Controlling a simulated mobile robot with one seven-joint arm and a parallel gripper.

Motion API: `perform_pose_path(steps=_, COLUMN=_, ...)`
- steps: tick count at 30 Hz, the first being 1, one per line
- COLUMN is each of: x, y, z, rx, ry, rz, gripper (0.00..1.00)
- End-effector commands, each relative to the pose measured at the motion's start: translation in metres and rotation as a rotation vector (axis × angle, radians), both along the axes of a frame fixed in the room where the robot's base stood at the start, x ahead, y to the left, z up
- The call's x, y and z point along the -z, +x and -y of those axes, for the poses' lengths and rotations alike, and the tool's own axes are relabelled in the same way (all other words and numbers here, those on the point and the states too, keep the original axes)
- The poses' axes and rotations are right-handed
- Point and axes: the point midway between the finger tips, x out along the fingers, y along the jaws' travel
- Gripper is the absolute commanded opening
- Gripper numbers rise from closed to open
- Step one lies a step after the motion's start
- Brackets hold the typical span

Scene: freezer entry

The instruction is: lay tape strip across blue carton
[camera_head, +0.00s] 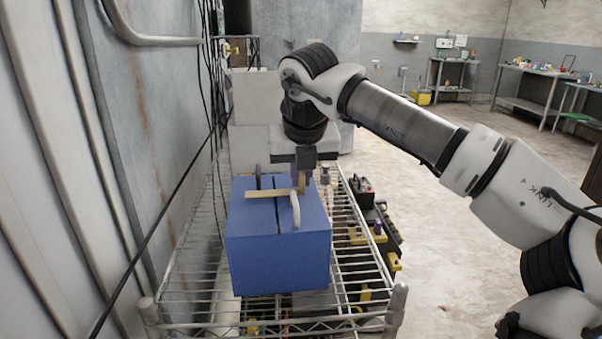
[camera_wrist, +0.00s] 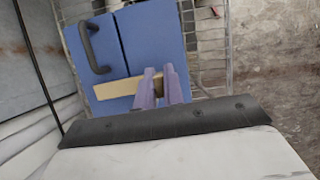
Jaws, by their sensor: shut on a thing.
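The blue carton (camera_head: 278,258) sits on a wire shelf. A dark seam splits its top, which also shows in the wrist view (camera_wrist: 150,35). The tan tape strip (camera_head: 265,194) lies across the top and over the seam; it also shows in the wrist view (camera_wrist: 117,89). My gripper (camera_head: 303,183) is over the right part of the carton top, pointing down. Its purple fingers, also in the wrist view (camera_wrist: 160,88), are shut on the strip's right end, where a tan piece stands up between them. The fingers partly hide that end.
A dark handle (camera_wrist: 92,45) rises at one side of the carton top and a pale handle (camera_head: 295,211) at another. The wire shelf (camera_head: 180,290) has a wall close on its left. Dark and yellow items (camera_head: 378,237) lie to its right. Open floor (camera_head: 455,250) lies beyond.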

Motion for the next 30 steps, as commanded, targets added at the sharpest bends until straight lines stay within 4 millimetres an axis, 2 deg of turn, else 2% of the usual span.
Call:
perform_pose_path(steps=9, x=0.009, y=0.0, z=0.0, rx=0.0, ry=0.0, rz=0.0, gripper=0.0)
perform_pose_path(steps=10, x=0.009, y=0.0, z=0.0, rx=0.0, ry=0.0, rz=0.0, gripper=0.11)
perform_pose_path(steps=15, x=0.008, y=0.0, z=0.0, rx=0.0, ry=0.0, rz=0.0, gripper=0.33)
perform_pose_path(steps=16, x=0.008, y=0.0, z=0.0, rx=0.0, ry=0.0, rz=0.0, gripper=0.35)
perform_pose_path(steps=25, x=0.006, y=-0.001, z=0.0, rx=0.0, ry=0.0, rz=0.001, gripper=0.35)
perform_pose_path(steps=30, x=-0.012, y=-0.008, z=0.001, rx=0.004, ry=-0.001, rz=0.003, gripper=0.35)
